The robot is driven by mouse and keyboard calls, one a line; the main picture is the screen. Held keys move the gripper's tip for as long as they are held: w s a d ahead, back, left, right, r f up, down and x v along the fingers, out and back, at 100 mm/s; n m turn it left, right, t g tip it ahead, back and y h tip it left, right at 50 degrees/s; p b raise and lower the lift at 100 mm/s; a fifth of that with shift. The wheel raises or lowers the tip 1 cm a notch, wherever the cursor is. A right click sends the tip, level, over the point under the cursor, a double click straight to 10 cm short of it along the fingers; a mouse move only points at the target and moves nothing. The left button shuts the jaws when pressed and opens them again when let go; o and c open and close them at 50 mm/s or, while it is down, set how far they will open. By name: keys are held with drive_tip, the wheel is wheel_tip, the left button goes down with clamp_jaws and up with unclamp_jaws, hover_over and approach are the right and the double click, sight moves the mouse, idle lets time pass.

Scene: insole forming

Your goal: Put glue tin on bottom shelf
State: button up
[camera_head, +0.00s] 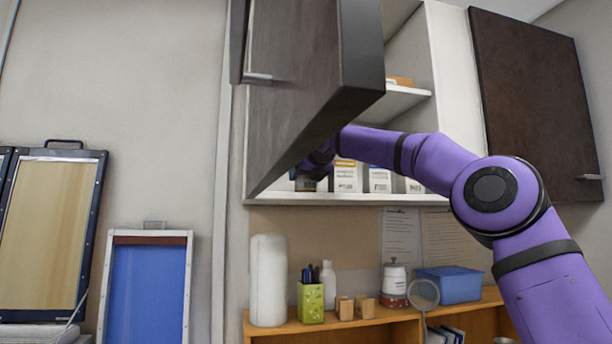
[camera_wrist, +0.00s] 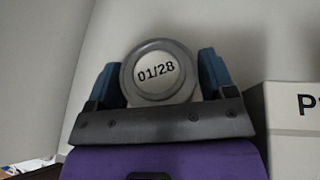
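The glue tin (camera_wrist: 160,72) is a round grey tin, with a pale lid end marked "01/28" facing the wrist camera. My gripper (camera_wrist: 160,80) has its two blue fingers closed on either side of it, with no clear gap. In the head view, my gripper (camera_head: 318,162) reaches into the wall cabinet, partly behind the open dark door. The tin (camera_head: 305,184) shows there as a small dark shape just above the cabinet's bottom shelf (camera_head: 345,199). I cannot tell whether it touches the shelf.
White boxes (camera_head: 378,180) stand on the bottom shelf right of my gripper; one box (camera_wrist: 293,125) is close in the wrist view. The open cabinet door (camera_head: 305,85) hangs in front, left of my arm. An upper shelf (camera_head: 402,98) lies above.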

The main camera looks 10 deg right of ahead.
drive_tip(key=shift+r, duration=0.15)
drive_tip(key=shift+s+d+r, duration=0.1)
drive_tip(key=shift+s+r, duration=0.05)
drive_tip(key=shift+s, duration=0.1)
drive_tip(key=v, duration=1.1)
drive_tip(key=shift+s, duration=0.2)
drive_tip(key=shift+r, duration=0.1)
